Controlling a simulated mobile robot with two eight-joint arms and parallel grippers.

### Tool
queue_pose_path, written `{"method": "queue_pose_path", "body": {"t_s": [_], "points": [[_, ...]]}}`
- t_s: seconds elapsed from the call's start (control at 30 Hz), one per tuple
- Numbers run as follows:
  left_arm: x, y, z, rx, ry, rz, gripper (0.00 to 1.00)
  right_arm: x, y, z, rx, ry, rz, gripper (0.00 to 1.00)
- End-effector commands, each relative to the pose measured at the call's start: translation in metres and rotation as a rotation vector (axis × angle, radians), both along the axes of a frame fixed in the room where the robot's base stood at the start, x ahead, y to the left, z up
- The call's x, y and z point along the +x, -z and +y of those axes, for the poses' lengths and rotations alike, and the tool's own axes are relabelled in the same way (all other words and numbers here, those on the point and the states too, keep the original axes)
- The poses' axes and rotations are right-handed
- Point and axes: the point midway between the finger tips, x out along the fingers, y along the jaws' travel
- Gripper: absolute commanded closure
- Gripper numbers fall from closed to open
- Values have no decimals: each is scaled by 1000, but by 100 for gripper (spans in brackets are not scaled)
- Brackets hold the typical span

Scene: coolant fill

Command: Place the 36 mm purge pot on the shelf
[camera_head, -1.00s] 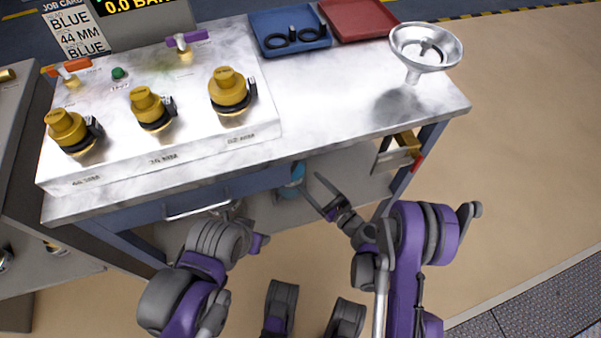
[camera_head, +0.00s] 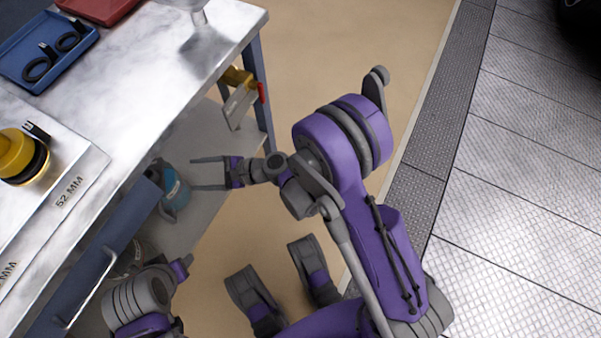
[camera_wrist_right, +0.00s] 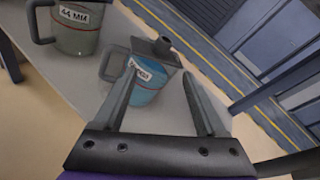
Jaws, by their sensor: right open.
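A blue pot (camera_head: 174,190) with a grey top is on the lower shelf (camera_head: 205,215) under the bench. It also shows in the right wrist view (camera_wrist_right: 148,80), with a handle at left, a spout and a label too small to read. No pot is readable as 36 mm. My right gripper (camera_head: 195,174) is open and empty beside the blue pot. In the right wrist view its left finger overlaps the pot; contact cannot be told. A grey pot labelled 44 MM (camera_wrist_right: 78,28) stands beside it. My left arm is at lower left; its jaws are not clearly seen.
A blue tray (camera_head: 45,52) lies on the bench top. Floor right of the bench is open.

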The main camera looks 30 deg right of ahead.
Motion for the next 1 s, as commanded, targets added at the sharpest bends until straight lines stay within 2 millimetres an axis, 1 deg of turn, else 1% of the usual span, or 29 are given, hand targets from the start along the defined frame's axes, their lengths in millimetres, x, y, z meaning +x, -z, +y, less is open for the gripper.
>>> {"method": "queue_pose_path", "body": {"t_s": [0.03, 0.17, 0.27, 0.47, 0.6, 0.7, 0.8, 0.9, 1.0], "points": [[0, 0, 0, 0, 0, 0, 46, -6, -11, -9, -111, -31, -58, 26], [0, 0, 0, 0, 0, 0, 46, -26, -28, -33, -403, -139, -207, 26], [0, 0, 0, 0, 0, 0, 46, -48, -38, -58, -623, -241, -312, 26], [0, 0, 0, 0, 0, 0, 46, -102, -53, -117, -1044, -495, -490, 26], [0, 0, 0, 0, 0, 0, 46, -145, -59, -163, -1312, -715, -584, 26], [0, 0, 0, 0, 0, 0, 46, -173, -62, -193, -1468, -870, -628, 26], [0, 0, 0, 0, 0, 0, 46, -194, -64, -216, -1578, -999, -655, 26], [0, 0, 0, 0, 0, 0, 46, -206, -66, -231, -1645, -1086, -667, 26], [0, 0, 0, 0, 0, 0, 46, -212, -67, -238, -1675, -1128, -672, 26]]}}
